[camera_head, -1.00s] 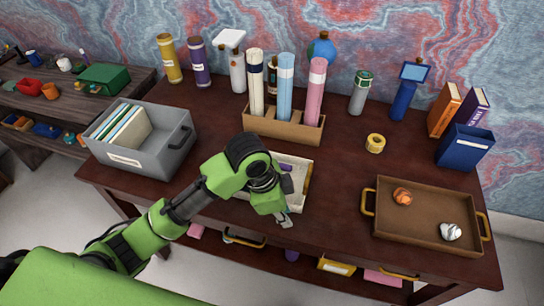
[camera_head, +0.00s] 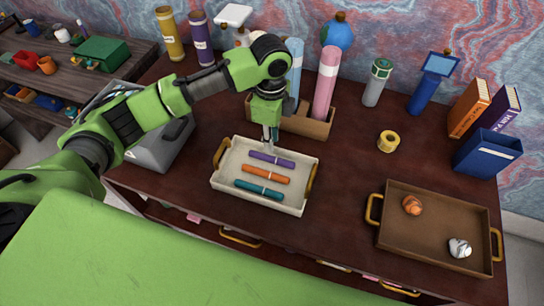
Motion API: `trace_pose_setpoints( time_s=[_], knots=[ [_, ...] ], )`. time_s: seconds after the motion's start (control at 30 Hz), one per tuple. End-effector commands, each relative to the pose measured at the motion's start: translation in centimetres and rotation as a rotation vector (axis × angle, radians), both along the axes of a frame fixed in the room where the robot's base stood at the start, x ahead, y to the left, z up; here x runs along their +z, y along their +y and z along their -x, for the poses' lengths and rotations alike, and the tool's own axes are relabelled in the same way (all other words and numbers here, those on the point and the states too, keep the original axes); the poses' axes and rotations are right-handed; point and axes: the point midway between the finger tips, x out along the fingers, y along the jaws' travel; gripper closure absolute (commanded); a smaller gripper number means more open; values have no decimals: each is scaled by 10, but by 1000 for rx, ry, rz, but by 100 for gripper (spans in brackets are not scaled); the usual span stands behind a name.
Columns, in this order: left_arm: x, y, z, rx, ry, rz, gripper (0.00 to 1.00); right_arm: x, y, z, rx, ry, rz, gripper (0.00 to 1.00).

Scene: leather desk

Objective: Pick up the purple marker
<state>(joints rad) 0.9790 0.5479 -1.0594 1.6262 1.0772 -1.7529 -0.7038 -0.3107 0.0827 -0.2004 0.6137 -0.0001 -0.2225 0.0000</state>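The purple marker (camera_head: 272,159) lies in the white tray (camera_head: 225,185), nearest the tray's back wall. An orange marker (camera_head: 266,175) and a teal marker (camera_head: 258,189) lie in front of it, roughly parallel. My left gripper (camera_head: 269,147) points down at the tray's back side, with its fingertips just behind or above the purple marker. The fingers look close together, but they are too small to tell whether they are open or shut, or whether they touch the marker. My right gripper is not in view.
A wooden holder with rolled papers (camera_head: 318,126) stands right behind the gripper. A grey file box (camera_head: 160,150) is at left, partly hidden by my arm.

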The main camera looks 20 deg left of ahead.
Motion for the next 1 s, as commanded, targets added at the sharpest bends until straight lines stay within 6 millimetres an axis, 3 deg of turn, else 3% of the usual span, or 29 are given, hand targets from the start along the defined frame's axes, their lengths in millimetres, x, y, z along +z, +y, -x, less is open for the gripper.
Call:
trace_pose_setpoints(
  time_s=[0.1,0.37,0.6,0.9,0.97,1.0],
  knots=[
    [-16,0,0,3,1,1,81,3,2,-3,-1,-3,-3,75],
    [-36,-1,1,2,2,0,81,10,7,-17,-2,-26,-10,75],
    [-71,-2,2,2,0,0,81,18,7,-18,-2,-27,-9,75],
    [-77,-2,1,1,-3,0,81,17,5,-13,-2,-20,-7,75],
    [-77,-2,1,1,-3,0,97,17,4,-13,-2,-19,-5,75],
    [-77,-2,1,1,-3,0,99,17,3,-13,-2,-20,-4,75]
  ],
)
